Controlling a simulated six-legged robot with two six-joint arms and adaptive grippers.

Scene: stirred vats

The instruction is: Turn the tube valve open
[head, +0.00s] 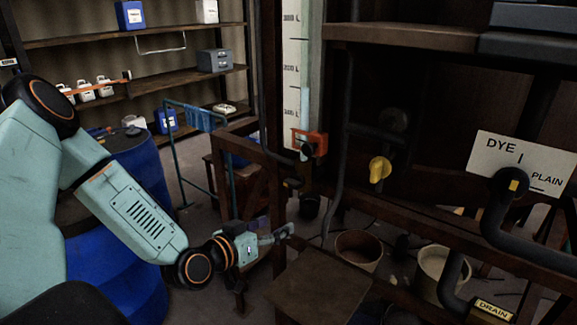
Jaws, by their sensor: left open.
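A clear upright tube (308,75) stands beside a white scale marked in litres. At its lower end is a red-orange fitting (309,142) with a dark round part. A yellow valve handle (379,169) sits to the right of it, on dark pipework; I cannot tell for sure which of the two is the tube valve. My left gripper (288,234) is open and empty. In the picture it lies below the red-orange fitting and lower left of the yellow handle, apart from both. My right gripper is not in view.
A dark wooden frame and rail (245,150) stand close above my left gripper. A brown board (318,287) lies below right. Blue barrels (140,165) stand left. A sign (521,163) reads DYE and PLAIN beside a black lever. Buckets (358,249) stand on the floor.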

